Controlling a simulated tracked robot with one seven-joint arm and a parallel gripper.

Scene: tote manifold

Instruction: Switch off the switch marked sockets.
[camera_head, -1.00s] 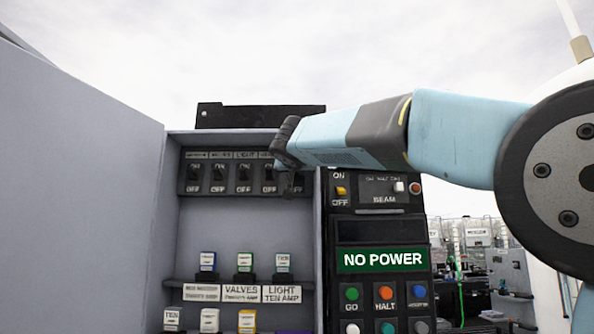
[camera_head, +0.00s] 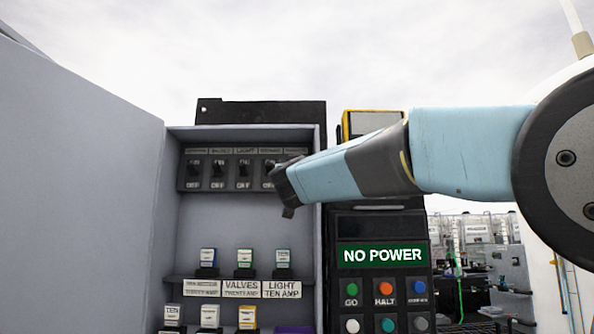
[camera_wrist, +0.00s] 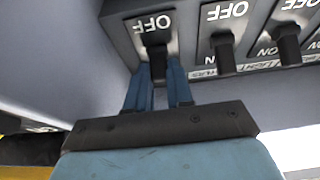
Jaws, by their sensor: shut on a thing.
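A row of black switches (camera_head: 218,170) runs along the top of the grey open cabinet, with OFF marked below each lever.
The neighbouring lever (camera_wrist: 224,54) is close beside my gripper. The open cabinet door (camera_head: 75,200) stands at the left. Lower down is a shelf of breakers (camera_head: 244,258). At the right, a control panel shows a green NO POWER screen (camera_head: 382,255).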

